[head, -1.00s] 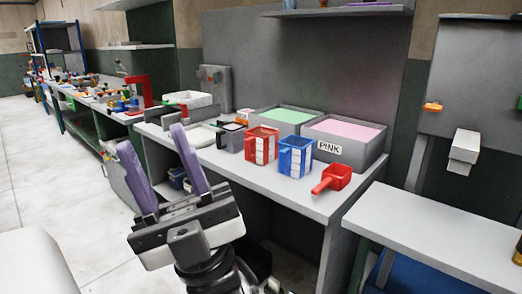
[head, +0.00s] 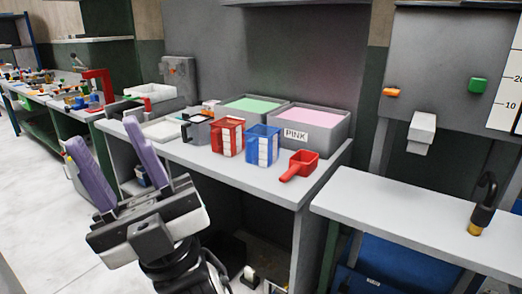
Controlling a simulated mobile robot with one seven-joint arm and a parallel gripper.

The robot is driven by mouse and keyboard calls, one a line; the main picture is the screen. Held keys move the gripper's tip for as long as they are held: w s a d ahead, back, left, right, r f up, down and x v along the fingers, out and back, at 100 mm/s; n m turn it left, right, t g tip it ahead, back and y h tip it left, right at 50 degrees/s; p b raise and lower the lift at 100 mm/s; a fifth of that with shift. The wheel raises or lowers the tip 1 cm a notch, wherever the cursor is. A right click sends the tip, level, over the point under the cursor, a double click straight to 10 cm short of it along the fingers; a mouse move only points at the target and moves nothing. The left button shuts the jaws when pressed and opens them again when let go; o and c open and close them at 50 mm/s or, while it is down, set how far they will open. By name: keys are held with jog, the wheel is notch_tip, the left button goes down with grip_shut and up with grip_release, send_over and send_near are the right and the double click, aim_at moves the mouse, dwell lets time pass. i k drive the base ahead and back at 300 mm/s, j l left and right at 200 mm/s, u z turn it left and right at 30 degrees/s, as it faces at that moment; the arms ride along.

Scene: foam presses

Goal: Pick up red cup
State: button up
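A red cup (head: 227,137) with a white striped front stands upright on the grey bench (head: 254,183), left of a blue cup (head: 262,146) of the same kind. A small red scoop (head: 299,165) with a handle lies to the right of the blue cup. My gripper (head: 107,137) has two purple fingers spread wide apart. It is open and empty, in front of the bench and left of the red cup, not touching it.
Grey bins of green (head: 253,104) and pink (head: 312,115) material stand behind the cups. A dark grey container (head: 198,131) is left of the red cup. A lower white table (head: 420,225) with a black spout-like item (head: 483,203) is at right.

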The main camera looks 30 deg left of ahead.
aim_at(227, 135)
jog(key=i+j+u, duration=0.25)
jog(key=u, duration=0.15)
jog(key=i+j+u, duration=0.25)
jog(key=u, duration=0.15)
jog(key=i+j+u, duration=0.15)
jog(key=i+u, duration=0.25)
jog(key=k, duration=0.1)
